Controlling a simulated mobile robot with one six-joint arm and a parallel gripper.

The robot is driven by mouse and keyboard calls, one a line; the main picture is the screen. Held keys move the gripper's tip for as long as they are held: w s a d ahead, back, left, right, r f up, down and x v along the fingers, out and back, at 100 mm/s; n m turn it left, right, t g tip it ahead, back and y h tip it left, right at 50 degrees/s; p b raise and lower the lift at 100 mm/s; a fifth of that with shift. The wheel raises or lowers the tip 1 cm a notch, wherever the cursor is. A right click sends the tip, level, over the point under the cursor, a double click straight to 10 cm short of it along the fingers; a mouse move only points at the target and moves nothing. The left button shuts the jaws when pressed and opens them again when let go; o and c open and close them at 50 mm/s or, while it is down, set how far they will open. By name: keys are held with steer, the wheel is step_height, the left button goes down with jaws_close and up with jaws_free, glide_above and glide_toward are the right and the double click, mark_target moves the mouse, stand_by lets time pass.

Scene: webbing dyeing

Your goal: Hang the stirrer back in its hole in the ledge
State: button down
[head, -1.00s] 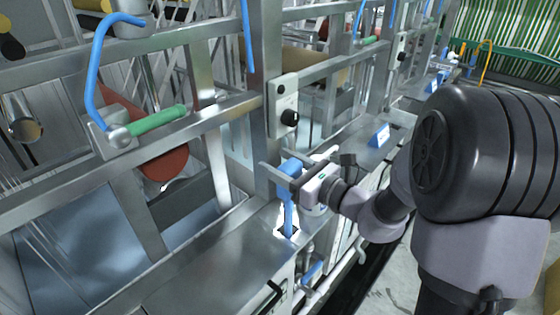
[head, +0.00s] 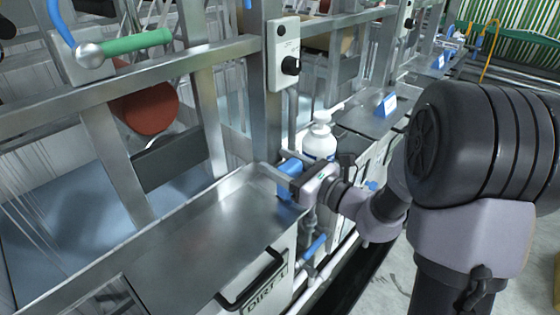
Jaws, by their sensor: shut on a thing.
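My gripper (head: 296,176) is shut on the blue stirrer (head: 290,167), near the right end of a steel ledge (head: 190,225). The blue handle shows between the fingers, and a blue part shows just below them. The stirrer's lower end is hidden behind the gripper and the ledge's rim. The hole is not clearly visible now, so I cannot tell whether the stirrer is in it.
A white bottle (head: 319,140) stands close behind my gripper. A control box with a black knob (head: 283,55) is on the upright post above. A blue tent card (head: 386,105) stands farther along. Pipes and a blue valve handle (head: 314,247) are below.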

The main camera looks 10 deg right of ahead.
steer(key=shift+f, duration=0.15)
steer(key=shift+c, duration=2.1)
jaws_free()
steer(key=p+v, duration=0.2)
steer(key=v, duration=1.5)
steer(key=shift+s+p, duration=0.15)
steer(key=shift+p, duration=0.15)
steer(key=shift+d, duration=0.1)
